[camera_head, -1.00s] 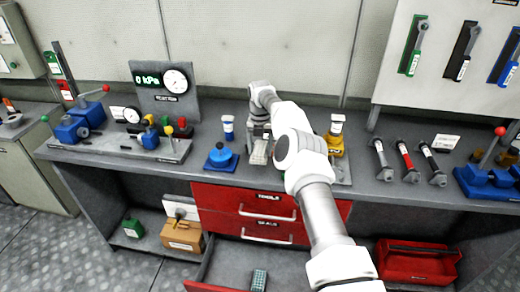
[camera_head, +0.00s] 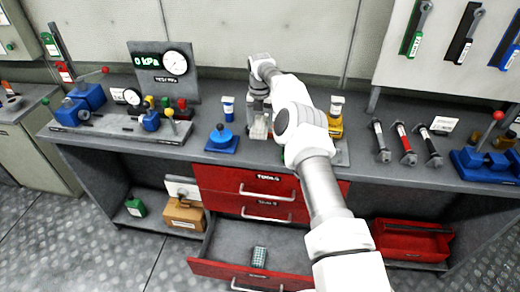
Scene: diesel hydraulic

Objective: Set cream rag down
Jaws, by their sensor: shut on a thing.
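The rag is small and partly covered by the gripper. I cannot tell whether it touches the grey bench top (camera_head: 190,152).
A blue fixture (camera_head: 222,142) stands left of my gripper and a yellow bottle (camera_head: 336,120) to its right. Below, an open red drawer (camera_head: 235,273) holds a small grey-green item (camera_head: 259,257). A red toolbox (camera_head: 411,241) sits on the lower shelf.

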